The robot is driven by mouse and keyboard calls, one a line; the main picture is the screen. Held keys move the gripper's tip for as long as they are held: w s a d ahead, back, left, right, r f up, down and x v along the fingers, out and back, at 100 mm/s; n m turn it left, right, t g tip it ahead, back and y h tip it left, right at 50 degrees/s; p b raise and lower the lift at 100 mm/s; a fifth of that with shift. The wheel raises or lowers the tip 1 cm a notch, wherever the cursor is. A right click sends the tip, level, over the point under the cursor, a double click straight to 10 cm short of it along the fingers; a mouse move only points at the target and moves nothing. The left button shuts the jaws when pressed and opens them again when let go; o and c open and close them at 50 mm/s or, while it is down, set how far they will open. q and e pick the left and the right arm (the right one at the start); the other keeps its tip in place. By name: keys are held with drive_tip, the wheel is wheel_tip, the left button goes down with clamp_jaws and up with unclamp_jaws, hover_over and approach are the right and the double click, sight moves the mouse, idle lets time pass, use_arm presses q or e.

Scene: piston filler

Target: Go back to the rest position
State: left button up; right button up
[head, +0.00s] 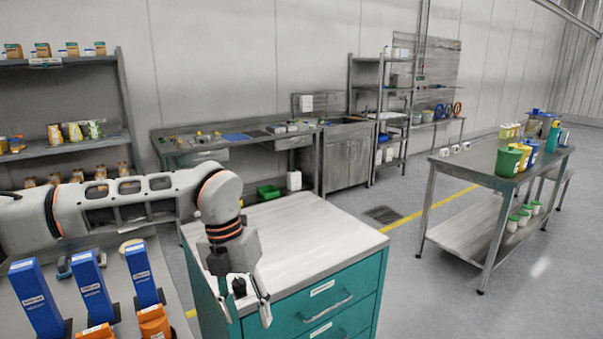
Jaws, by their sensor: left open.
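My left gripper (246,312) hangs at the end of my left arm, which comes in from the left. Its fingers point down and are spread apart, with nothing held between them. It shows in front of the teal drawer cabinet (342,290), near the left front corner of its pale top. A small dark piece shows between the fingers; I cannot tell whether it is part of the gripper. My right gripper is not in view.
At lower left, blue boxes (91,287) and orange packs (154,322) stand on a grey surface under my arm. The cabinet's pale top (310,235) is bare. A steel table (478,165) with buckets stands at right. Open floor (430,290) lies between.

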use_arm(q)
drive_tip(key=s+d+f+m+g+h, duration=0.1)
drive_tip(key=s+d+g+h, duration=0.1)
drive_tip(key=s+d+h, duration=0.5)
drive_tip(key=s+d+f+m+g, duration=0.15)
drive_tip(key=s+d, duration=0.35)
drive_tip(key=d, duration=0.6)
drive_tip(key=s+d+r+n+h, duration=0.2)
drive_tip(key=d+r+n+h, duration=0.55)
drive_tip(key=h, duration=0.35)
drive_tip(key=w+a+f+n+t, duration=0.3)
drive_tip(key=w+a+n+t, duration=0.45)
drive_tip(key=n+t, duration=0.6)
drive_tip(key=w+a+f+n+t+y, duration=0.3)
drive_tip(key=a+f+n+t+y, duration=0.5)
drive_tip(key=f, duration=0.3)
drive_tip(key=s+a+f+n+g+y, duration=0.3)
drive_tip(key=s+a+f, duration=0.4)
drive_tip(key=a+f, duration=0.3)
drive_tip(key=s+a+f+n+g+y, duration=0.3)
drive_tip(key=s+a+f+n+y, duration=0.2)
drive_tip(key=f, duration=0.9)
drive_tip(key=s+a+y, duration=0.1)
drive_tip(key=s+a, duration=0.2)
drive_tip(key=a, duration=0.1)
drive_tip(key=shift+s+a+f, duration=0.15)
drive_tip(key=shift+a+f, duration=0.2)
drive_tip(key=shift+f, duration=0.05)
